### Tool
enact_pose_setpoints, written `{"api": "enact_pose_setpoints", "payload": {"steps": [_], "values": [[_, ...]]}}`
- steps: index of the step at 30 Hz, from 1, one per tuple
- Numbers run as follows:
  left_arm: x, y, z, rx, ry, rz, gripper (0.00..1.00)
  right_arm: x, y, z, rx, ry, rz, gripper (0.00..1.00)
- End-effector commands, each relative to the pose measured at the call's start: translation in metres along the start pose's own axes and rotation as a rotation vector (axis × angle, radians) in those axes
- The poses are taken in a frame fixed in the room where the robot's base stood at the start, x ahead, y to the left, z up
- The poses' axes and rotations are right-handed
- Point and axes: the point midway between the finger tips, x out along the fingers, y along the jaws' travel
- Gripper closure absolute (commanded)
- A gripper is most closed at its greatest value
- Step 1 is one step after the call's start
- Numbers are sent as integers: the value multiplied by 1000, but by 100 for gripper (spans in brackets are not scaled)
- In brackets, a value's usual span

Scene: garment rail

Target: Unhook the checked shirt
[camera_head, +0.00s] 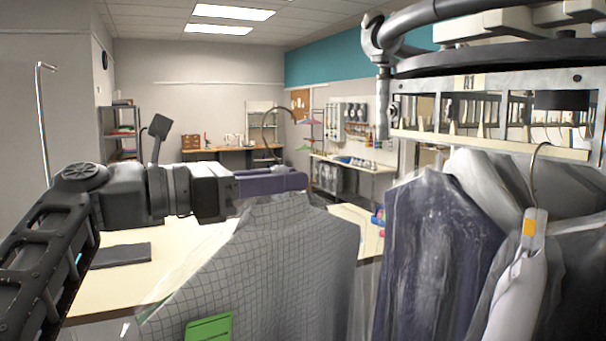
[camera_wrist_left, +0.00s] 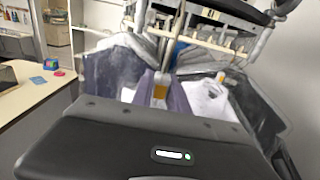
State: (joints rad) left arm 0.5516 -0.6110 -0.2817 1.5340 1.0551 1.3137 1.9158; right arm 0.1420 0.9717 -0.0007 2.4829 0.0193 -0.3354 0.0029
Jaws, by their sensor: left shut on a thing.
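The checked shirt (camera_head: 285,250), pale with a dark grid and a green tag (camera_head: 209,326), hangs below my left gripper (camera_head: 284,181) in the head view. The gripper is shut at the top of the shirt, at its hanger. The curved hanger hook (camera_head: 279,109) stands up behind the gripper, clear of the rail (camera_head: 490,143) and left of it. The exact grip is hidden by the fingers. In the left wrist view, the dark gripper body fills the foreground and the checked shirt cannot be made out. My right gripper is not in view.
Dark garments in clear covers (camera_head: 435,255) and a white one on a hanger with an orange label (camera_head: 528,228) hang at the right. A pale table (camera_head: 120,285) with a dark folded cloth (camera_head: 120,255) lies behind the shirt. A thin metal stand (camera_head: 43,120) is at the left.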

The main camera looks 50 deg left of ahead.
Motion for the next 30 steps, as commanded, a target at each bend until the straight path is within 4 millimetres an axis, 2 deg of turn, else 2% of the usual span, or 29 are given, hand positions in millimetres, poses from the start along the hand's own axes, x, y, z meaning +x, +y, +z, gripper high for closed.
{"api": "enact_pose_setpoints", "payload": {"steps": [24, 30], "values": [[-89, 0, 2, 3, -6, -1, 100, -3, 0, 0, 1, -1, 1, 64], [-106, -2, 2, 4, -4, -3, 100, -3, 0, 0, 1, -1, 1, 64]]}}
